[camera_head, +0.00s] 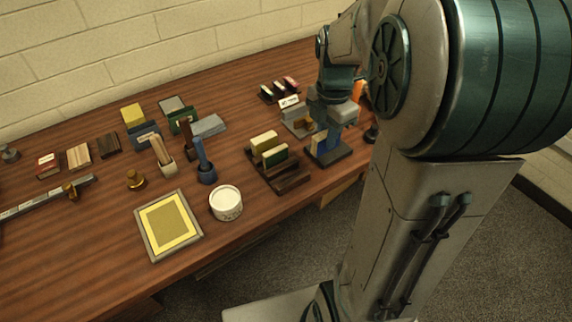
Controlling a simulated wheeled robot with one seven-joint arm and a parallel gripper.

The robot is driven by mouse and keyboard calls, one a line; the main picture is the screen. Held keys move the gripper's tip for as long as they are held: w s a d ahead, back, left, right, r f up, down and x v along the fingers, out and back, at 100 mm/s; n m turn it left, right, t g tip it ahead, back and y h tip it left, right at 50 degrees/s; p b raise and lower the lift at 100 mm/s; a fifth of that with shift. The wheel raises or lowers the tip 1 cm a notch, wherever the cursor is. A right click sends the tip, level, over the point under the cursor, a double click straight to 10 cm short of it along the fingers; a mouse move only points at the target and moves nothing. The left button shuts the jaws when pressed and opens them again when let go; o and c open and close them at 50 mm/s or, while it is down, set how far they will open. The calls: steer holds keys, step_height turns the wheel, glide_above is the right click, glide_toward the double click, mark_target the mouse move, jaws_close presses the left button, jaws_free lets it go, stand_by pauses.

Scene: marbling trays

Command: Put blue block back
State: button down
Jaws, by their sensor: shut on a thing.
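A dark block holder (334,157) stands near the table's right front edge. A blue block (321,144) shows at this holder, upright, beside a small tan piece. My gripper (325,126) reaches down over the holder from above and is shut on the blue block. The fingers hide part of the block, and I cannot tell whether its lower end touches the holder's base. A second dark holder (287,182) to the left carries a yellow block (264,142) and a green block (274,156).
A grey holder with a label (290,103) and a rack of small coloured blocks (266,93) stand just behind. The table front between tub and tray edge is bare.

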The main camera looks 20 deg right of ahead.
steer(key=a+f, duration=0.1)
steer(key=a, duration=0.2)
steer(key=w+a+f, duration=0.1)
steer(key=a+f, duration=0.3)
steer(key=a, duration=0.1)
steer(key=shift+w+a+f+p, duration=0.15)
steer(key=shift+w+a+p, duration=0.15)
steer(key=shift+p, duration=0.05)
steer(key=shift+f, duration=2)
steer(key=shift+f, duration=0.15)
steer(key=c, duration=1.3)
jaws_free()
steer(key=shift+c, duration=0.2)
step_height(320, 180, up, 12)
steer(key=s+m+t, duration=0.3)
steer(key=s+m, duration=1.1)
steer(key=m, duration=0.7)
steer(key=shift+m, duration=0.4)
